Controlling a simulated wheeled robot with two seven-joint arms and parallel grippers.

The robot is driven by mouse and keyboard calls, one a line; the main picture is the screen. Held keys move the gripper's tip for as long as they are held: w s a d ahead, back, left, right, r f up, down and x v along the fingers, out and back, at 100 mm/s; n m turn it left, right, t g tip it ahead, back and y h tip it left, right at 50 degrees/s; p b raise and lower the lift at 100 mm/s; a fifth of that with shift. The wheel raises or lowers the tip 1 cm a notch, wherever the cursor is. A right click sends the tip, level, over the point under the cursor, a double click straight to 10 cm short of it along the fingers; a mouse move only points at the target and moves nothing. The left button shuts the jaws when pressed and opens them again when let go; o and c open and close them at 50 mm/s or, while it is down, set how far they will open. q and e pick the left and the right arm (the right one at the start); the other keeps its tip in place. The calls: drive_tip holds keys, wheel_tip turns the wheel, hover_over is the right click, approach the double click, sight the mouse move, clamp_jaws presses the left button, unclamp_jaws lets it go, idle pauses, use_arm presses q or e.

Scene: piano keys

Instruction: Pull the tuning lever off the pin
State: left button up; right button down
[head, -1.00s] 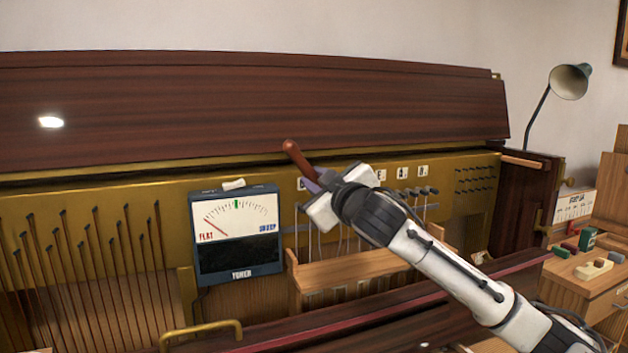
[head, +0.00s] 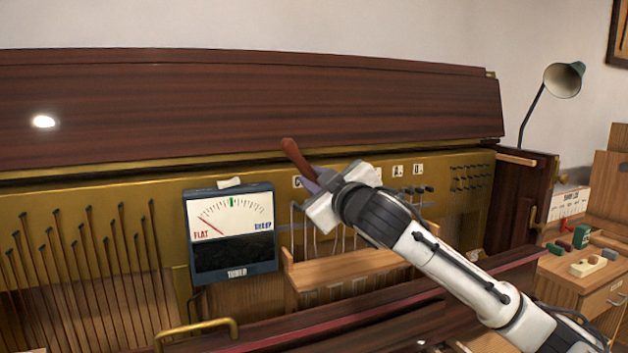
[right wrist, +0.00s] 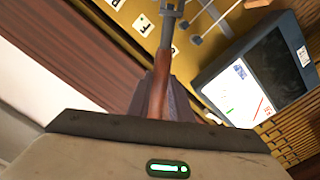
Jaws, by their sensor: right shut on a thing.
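The tuning lever has a reddish-brown handle (head: 294,157) that sticks up and left from my right gripper (head: 320,186) in the head view. My right gripper is shut on this handle, in front of the piano's pin panel. In the right wrist view the handle (right wrist: 159,84) lies between the fingers (right wrist: 172,98), and a grey metal shaft (right wrist: 168,36) runs to a head (right wrist: 171,9) at the top edge. I cannot tell whether that head sits on a pin. The gripper hides part of the lever in the head view. My left gripper is not in view.
A tuner (head: 231,232) stands left of the gripper, its needle towards FLAT. A wooden rail (head: 350,268) lies below the gripper. Lettered labels (head: 398,170) and several pins (head: 420,189) line the brass panel. A side desk (head: 590,275) with small items and a lamp (head: 563,80) are at right.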

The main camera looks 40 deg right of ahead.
drive_tip(key=b+v, duration=0.1)
drive_tip(key=v, duration=0.5)
idle(0.4)
